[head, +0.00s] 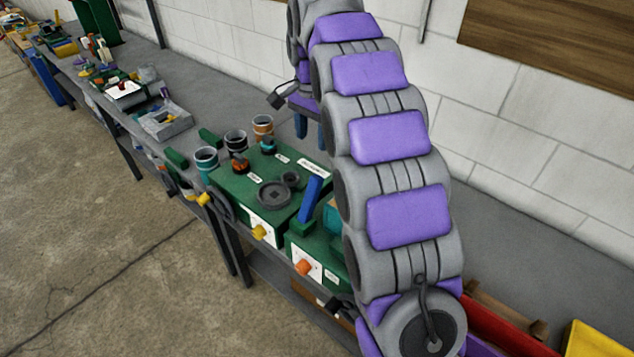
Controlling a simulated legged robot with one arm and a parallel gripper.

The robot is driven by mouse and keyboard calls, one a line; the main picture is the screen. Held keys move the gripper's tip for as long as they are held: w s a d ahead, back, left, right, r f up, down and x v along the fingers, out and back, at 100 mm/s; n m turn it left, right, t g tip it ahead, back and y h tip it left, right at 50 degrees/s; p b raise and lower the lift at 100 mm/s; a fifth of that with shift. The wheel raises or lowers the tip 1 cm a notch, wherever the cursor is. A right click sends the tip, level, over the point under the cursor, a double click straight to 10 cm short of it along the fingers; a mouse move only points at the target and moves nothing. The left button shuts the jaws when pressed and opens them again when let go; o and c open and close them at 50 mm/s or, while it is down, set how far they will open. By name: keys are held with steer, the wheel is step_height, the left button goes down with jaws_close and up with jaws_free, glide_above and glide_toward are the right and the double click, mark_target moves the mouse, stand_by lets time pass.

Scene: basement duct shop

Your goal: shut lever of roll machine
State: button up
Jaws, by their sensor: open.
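Two green machine boxes stand side by side on the grey bench. A blue lever (310,198) stands up, tilted, by a small green block where the boxes meet. The nearer green box (333,256) has a white panel with an orange knob (304,267). The farther green box (233,184) has a yellow knob (259,232) and round dark parts on top. The labels are too small to read, so I cannot tell which box is the roll machine. My gripper (311,130) is open, with blue fingers, beyond the lever and apart from it. My arm hides part of the nearer box.
Cups (206,158) and a grey tray (165,123) stand farther along the bench (110,110). A red bin (505,325) and a yellow bin (597,340) are at the lower right. A white block wall (560,130) stands behind. The concrete floor (90,220) at left is clear.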

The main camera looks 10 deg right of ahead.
glide_toward(316, 186)
steer(key=shift+w+d+b, duration=0.2)
steer(key=shift+w+d, duration=0.05)
steer(key=shift+w, duration=0.2)
steer(key=shift+w+d+b, duration=0.15)
steer(key=shift+w+d, duration=0.05)
steer(key=shift+w, duration=0.25)
steer(key=f, duration=0.7)
steer(key=f+b, duration=0.1)
steer(key=f, duration=0.2)
steer(key=shift+a+f, duration=0.35)
steer(key=shift+a, duration=0.05)
steer(key=shift+d+f, duration=0.2)
steer(key=shift+f, duration=0.5)
steer(key=shift+a, duration=0.1)
steer(key=c, duration=0.3)
steer(key=shift+r, duration=0.1)
jaws_close()
